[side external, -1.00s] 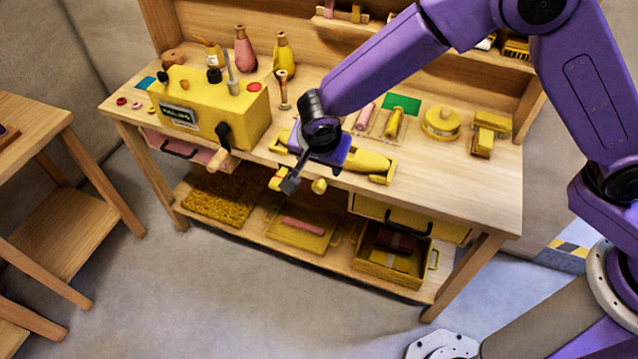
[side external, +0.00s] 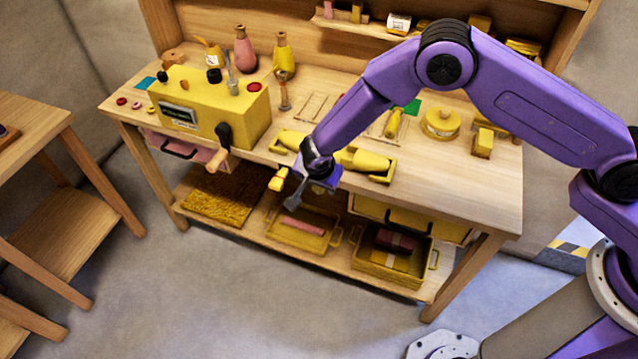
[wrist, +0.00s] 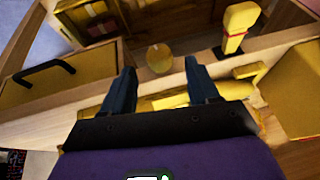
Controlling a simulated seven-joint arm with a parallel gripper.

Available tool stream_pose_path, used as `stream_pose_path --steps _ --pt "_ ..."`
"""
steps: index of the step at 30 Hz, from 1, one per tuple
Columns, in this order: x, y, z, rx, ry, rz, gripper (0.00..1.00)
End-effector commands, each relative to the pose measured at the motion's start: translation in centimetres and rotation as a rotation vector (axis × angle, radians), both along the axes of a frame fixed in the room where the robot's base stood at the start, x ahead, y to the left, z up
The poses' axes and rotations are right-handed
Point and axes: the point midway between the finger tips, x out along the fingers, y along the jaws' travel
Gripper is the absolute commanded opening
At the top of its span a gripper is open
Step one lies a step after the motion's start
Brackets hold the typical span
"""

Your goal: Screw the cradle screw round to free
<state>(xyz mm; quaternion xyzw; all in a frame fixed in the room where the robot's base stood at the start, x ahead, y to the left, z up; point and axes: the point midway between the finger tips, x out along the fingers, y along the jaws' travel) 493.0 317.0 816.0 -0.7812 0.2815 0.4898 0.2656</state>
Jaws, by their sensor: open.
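The cradle (side external: 380,178) lies along the bench's front edge with a yellow spindle-shaped piece (side external: 368,160) in it. In the wrist view a round yellow knob (wrist: 160,58), which looks like the cradle screw, is seen end-on at the bench front. It lies just beyond and between my fingertips, with a gap on each side. My gripper (wrist: 159,70) is open and empty. In the side view my gripper (side external: 292,207) is at the bench front and hides the round knob. The screw's thread is hidden.
A yellow handle (wrist: 240,25) with a red ring juts out close to the right finger, also seen in the side view (side external: 278,180). The drawer (wrist: 55,75) with a black handle is on the left. Trays (side external: 300,235) stand on the shelf below. The floor in front is clear.

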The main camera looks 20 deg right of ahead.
Motion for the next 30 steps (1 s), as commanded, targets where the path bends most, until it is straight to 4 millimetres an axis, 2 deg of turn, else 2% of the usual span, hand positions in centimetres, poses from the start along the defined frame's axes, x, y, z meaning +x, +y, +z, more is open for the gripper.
stream_pose_path --steps 3,9,20,25,30 --pt "0.6 -0.4 -1.6 0.0 0.001 -0.001 0.6" --pt "1.2 -0.6 -3.0 0.0 0.001 -0.001 0.6" --pt "1.3 -0.6 -3.3 0.0 0.0 -0.001 0.6" --pt "1.3 -0.6 -3.2 0.0 0.0 0.0 0.05" --pt "1.3 -0.6 -3.2 -0.001 0.001 0.001 0.04"
